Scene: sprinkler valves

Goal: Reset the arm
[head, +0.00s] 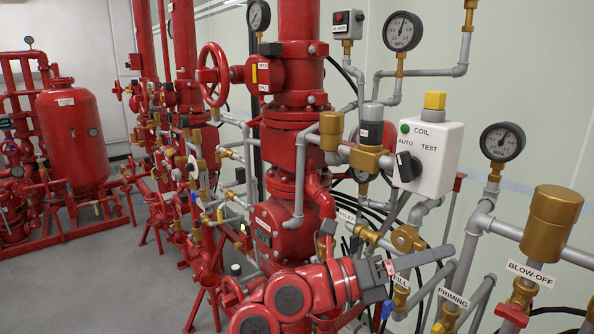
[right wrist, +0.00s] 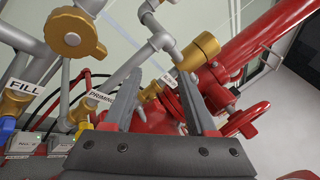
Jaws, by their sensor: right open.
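My right gripper (head: 450,256) reaches in from the bottom middle of the head view, its dark fingers pointing right in front of the lower pipes. It is open and nothing shows held in it. In the right wrist view its two grey fingers (right wrist: 160,76) stand apart, with brass fittings and red pipework showing beyond the gap. I cannot tell whether a finger touches any pipe. My left gripper is not in view.
A white control box (head: 430,158) with a black switch is above the gripper. A brass blow-off cap (head: 552,218), a pressure gauge (head: 502,142) and a blue lever (head: 387,310) are near. Red valves (head: 290,145) stand behind. Grey floor (head: 110,275) is clear at left.

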